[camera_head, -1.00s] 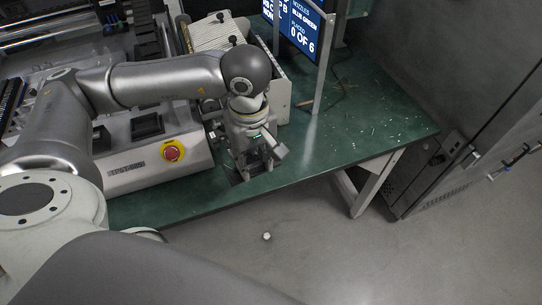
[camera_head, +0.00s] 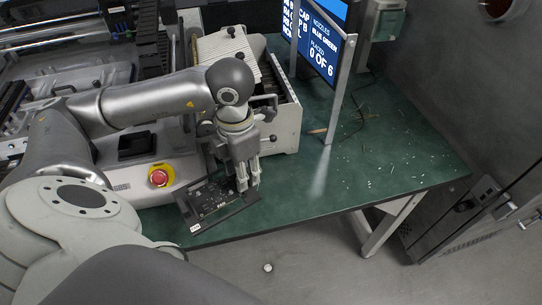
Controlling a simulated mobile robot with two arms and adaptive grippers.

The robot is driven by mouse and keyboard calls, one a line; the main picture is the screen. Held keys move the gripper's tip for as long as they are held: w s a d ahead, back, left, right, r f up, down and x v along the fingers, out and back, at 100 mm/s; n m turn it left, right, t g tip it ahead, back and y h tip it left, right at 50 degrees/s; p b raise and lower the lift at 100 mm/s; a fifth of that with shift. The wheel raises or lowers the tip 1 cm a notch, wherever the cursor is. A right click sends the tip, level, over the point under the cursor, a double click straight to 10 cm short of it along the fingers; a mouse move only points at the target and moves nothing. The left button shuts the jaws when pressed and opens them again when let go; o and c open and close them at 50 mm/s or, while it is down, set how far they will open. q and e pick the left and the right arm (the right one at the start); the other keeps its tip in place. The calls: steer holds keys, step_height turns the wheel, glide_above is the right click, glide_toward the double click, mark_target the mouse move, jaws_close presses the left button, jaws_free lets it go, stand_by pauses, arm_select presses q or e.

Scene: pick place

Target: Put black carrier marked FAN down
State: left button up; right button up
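The black carrier (camera_head: 216,208) is a dark, flat frame with a circuit-board-like pattern and a small white label at its near left corner. The label's lettering is too small to read. It is at the front of the green table, close to the edge. My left gripper (camera_head: 249,187) points down at the carrier's right end, with its fingers on that end and shut on it. The fingers hide part of that end. I cannot tell whether the carrier's underside touches the table. My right gripper is not in view.
The green table (camera_head: 370,160) is clear to the right, apart from scattered small bits. A machine with a red stop button (camera_head: 160,176) stands left of the carrier. Behind are a ribbed grey box (camera_head: 228,48) and a screen (camera_head: 318,40) on a metal stand.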

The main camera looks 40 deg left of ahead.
arm_select(q)
steer(key=shift+w+a+f+n, duration=0.1)
steer(key=shift+n, duration=0.2)
steer(key=shift+w, duration=0.25)
steer(key=w+d+f+p, duration=0.1)
steer(key=w+f, duration=0.2)
steer(key=w, duration=0.1)
steer(key=w+d+f+p, duration=0.1)
steer(key=w+f, duration=0.2)
steer(key=w, duration=0.1)
steer(key=w+d+f+p, duration=0.1)
steer(key=w+f, duration=0.1)
steer(key=w, duration=0.2)
steer(key=shift+f, duration=0.4)
steer(key=shift+w+f, duration=0.4)
steer(key=shift+f, duration=0.05)
step_height(320, 180, down, 2)
steer(key=shift+d+f+p, duration=0.1)
steer(key=shift+p, duration=0.5)
steer(key=shift+w+f, duration=0.1)
steer(key=shift+f, duration=0.4)
steer(key=shift+f, duration=0.1)
